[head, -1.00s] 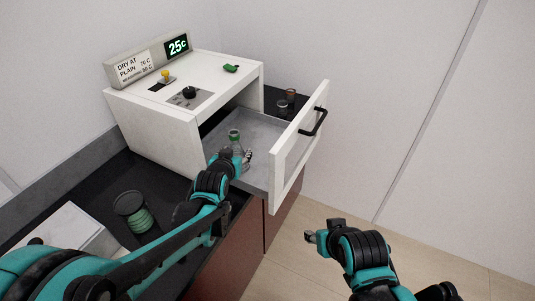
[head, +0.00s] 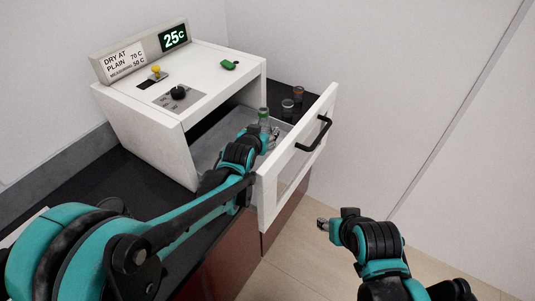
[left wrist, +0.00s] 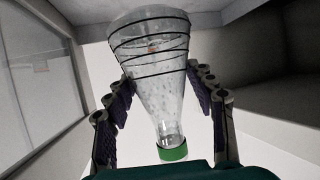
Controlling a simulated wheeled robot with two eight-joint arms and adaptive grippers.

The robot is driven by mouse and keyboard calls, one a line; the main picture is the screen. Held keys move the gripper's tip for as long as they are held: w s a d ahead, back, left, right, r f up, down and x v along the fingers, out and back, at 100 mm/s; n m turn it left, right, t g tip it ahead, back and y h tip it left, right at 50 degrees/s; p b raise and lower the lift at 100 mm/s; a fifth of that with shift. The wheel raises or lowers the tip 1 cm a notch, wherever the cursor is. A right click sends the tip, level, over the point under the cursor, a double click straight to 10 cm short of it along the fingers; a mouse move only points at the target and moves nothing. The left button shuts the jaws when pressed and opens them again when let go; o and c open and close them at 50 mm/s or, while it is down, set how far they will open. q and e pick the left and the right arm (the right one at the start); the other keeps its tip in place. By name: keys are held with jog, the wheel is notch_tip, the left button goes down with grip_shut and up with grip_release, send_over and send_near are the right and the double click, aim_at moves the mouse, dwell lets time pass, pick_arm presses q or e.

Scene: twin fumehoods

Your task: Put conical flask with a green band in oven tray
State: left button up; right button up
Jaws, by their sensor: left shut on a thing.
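The conical flask with a green band (head: 264,116) is clear glass and stands out above the oven tray (head: 207,150), the grey inside of the pulled-out drawer. My left gripper (head: 268,137) is shut on the flask and reaches over the drawer. In the left wrist view, the flask (left wrist: 155,75) lies between the two fingers, its green band (left wrist: 173,154) at the neck and dark lines around its wide part. I cannot tell whether its base touches the tray. My right gripper (head: 322,224) is away from the oven, above the floor; its jaw opening is unclear.
The white oven (head: 160,125) reads 25C. Its drawer front (head: 300,160) with a black handle (head: 315,133) stands on the right of the tray. Two small vessels, one grey (head: 287,107) and one brownish (head: 298,94), stand on the dark counter behind the drawer.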

pick_arm(q)
notch_tip(320, 180, down, 9)
jog(key=b, duration=0.3)
jog(key=shift+r, duration=0.2)
jog(key=shift+s+f, duration=0.1)
jog(key=o, duration=1.3)
jog(key=shift+f, duration=0.1)
jog(key=shift+o, duration=0.2)
